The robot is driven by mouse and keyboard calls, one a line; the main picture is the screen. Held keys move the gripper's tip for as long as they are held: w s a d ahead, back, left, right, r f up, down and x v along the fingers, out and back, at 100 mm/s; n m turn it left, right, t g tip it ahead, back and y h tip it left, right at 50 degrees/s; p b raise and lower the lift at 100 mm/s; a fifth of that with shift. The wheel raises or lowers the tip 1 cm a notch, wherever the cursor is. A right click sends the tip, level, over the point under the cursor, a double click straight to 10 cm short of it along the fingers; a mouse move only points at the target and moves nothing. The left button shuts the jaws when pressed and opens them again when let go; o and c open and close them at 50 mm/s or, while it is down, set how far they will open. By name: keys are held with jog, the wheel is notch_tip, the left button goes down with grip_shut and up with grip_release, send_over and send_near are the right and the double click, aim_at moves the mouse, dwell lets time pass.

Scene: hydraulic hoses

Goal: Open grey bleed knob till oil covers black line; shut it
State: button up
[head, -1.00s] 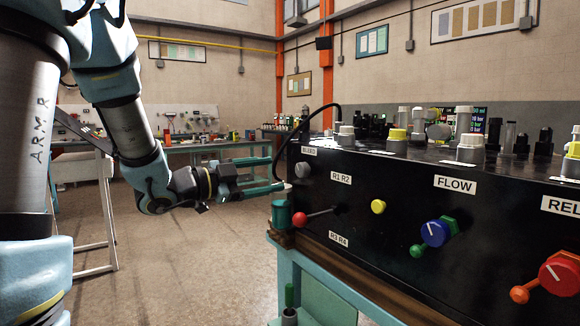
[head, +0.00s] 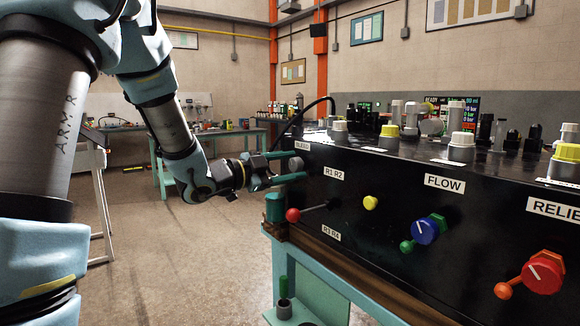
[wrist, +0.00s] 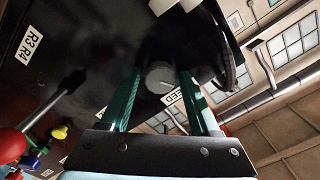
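The grey bleed knob (head: 296,163) is on the left end of the black panel's front, under the BLEED label (head: 302,146). My gripper (head: 287,167) is at the knob, one finger above it and one below. In the wrist view the round grey knob (wrist: 159,77) lies between the two green fingertips of my gripper (wrist: 160,73), with a narrow dark gap on each side. My gripper looks open around it, not clamped. I cannot make out the black line or any oil level.
A red-tipped lever (head: 293,215) sticks out just below my gripper, beside a teal cylinder (head: 275,207) at the panel's corner. A yellow knob (head: 370,202), blue knob (head: 425,231) and red knob (head: 543,272) lie to the right. A black hose (head: 300,116) arches above.

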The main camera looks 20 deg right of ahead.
grip_shut()
dwell(0.5)
jog(key=n+p, duration=0.3)
jog(key=n, duration=0.3)
jog(key=shift+r+n, duration=0.15)
jog(key=shift+n, duration=0.15)
jog(key=n+p, duration=0.3)
jog(key=n, duration=0.2)
jog(key=shift+p, duration=0.4)
jog(key=shift+n, duration=0.3)
jog(key=shift+o, duration=1.4)
grip_release()
